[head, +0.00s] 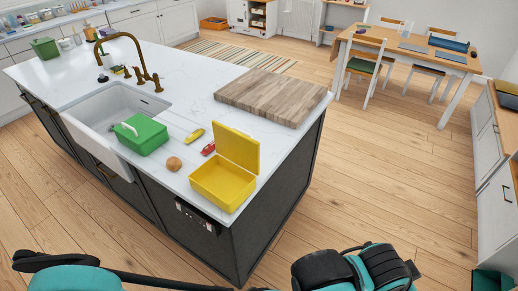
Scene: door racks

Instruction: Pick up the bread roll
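The bread roll (174,163) is a small round brown thing on the white top of the kitchen island (195,88). It lies near the front edge, between a green box (141,134) to its left and an open yellow box (223,183) to its right. Nothing touches it or covers it. Parts of my two arms show low in the head view, well short of the roll. I see no gripper fingers on either arm.
A yellow item (194,136) and a red item (208,149) lie close behind the roll. The yellow box has its lid raised at the back. A wooden board (271,96) lies farther back, and a sink (115,113) with a brass tap is at the left.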

